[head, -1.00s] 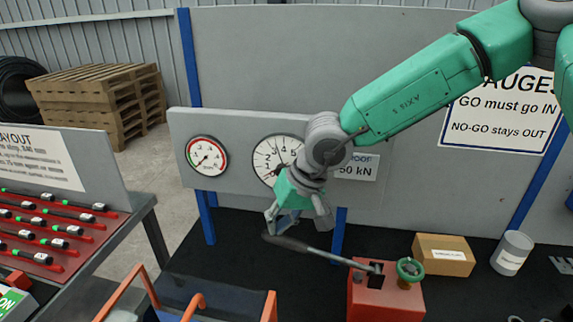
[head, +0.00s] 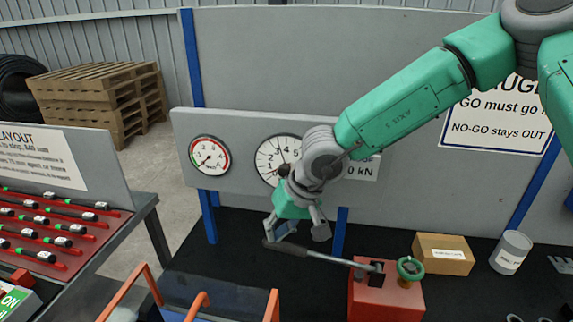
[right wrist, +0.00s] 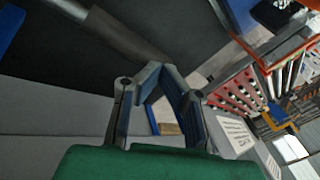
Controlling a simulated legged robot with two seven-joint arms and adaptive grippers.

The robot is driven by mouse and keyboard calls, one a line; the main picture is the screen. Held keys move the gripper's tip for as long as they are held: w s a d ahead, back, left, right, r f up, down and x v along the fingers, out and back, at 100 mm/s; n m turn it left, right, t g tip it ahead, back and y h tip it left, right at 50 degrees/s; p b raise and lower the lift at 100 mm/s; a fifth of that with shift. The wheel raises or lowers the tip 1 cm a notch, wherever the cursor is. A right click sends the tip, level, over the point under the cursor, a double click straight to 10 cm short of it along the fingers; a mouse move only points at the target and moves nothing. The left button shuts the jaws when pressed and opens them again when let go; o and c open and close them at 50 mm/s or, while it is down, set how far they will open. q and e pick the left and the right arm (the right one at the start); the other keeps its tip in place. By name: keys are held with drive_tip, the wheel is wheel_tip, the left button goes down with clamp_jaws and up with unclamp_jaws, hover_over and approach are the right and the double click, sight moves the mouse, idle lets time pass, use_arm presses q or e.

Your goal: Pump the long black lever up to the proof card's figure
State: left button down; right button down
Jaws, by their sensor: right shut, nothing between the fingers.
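The long black lever (head: 290,248) slopes gently from its dark grip at the left to the red pump body (head: 385,300), which has a green handwheel (head: 410,268). My right gripper (head: 292,236) is shut and empty, just above the lever's grip; I cannot tell whether it touches. In the right wrist view, the closed fingers (right wrist: 166,78) show with the lever (right wrist: 125,35) beyond them. The white dial (head: 270,158) is partly hidden by my wrist, so its reading is unclear. The proof card (head: 360,171) is mostly covered; only "0 kN" shows. My left gripper is out of view.
A smaller red-rimmed gauge (head: 210,155) is on the panel at left. A cardboard box (head: 443,255) and a white can (head: 511,252) stand right of the pump. An orange-railed frame (head: 205,300) is at front, and a red tray of tools (head: 60,230) at left.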

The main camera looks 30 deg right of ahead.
sight(274, 244)
drive_tip(key=shift+a+f, duration=0.2)
drive_tip(key=shift+d, duration=0.1)
drive_tip(key=shift+d+f, duration=0.1)
drive_tip(key=shift+f, duration=0.3)
drive_tip(key=shift+w+f, duration=0.1)
drive_tip(key=shift+f, duration=0.25)
drive_tip(key=shift+f+p, duration=0.3)
drive_tip(key=shift+f, duration=0.35)
